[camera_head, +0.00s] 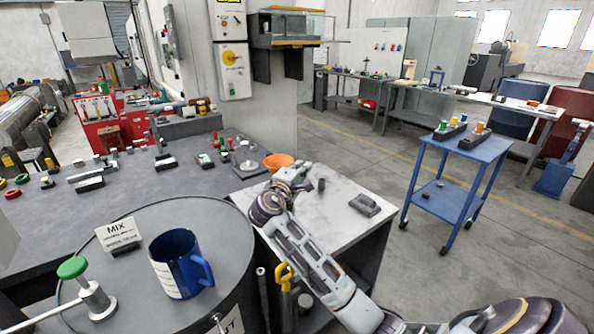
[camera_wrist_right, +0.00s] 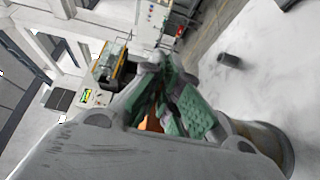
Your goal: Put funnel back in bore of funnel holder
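The orange funnel (camera_head: 279,163) shows its wide bowl just behind the fingers of my right gripper (camera_head: 296,174), near the back of a pale side table (camera_head: 340,222). In the right wrist view, the green-padded fingers of my right gripper (camera_wrist_right: 172,98) come together with a patch of the orange funnel (camera_wrist_right: 152,122) between them; most of the funnel is hidden there. A short dark cylinder (camera_head: 321,184) stands on the pale table, to the right of the gripper, and may be the funnel holder; it also shows in the wrist view (camera_wrist_right: 230,60). Its bore cannot be made out. My left gripper is out of view.
A grey block-like device (camera_head: 365,205) lies on the pale table's right part. A dark drum (camera_head: 215,217) at front left bears a blue mug (camera_head: 178,262), a MIX sign (camera_head: 118,235) and a green-knobbed fitting (camera_head: 75,268). A grey bench (camera_head: 130,200) with small items lies behind.

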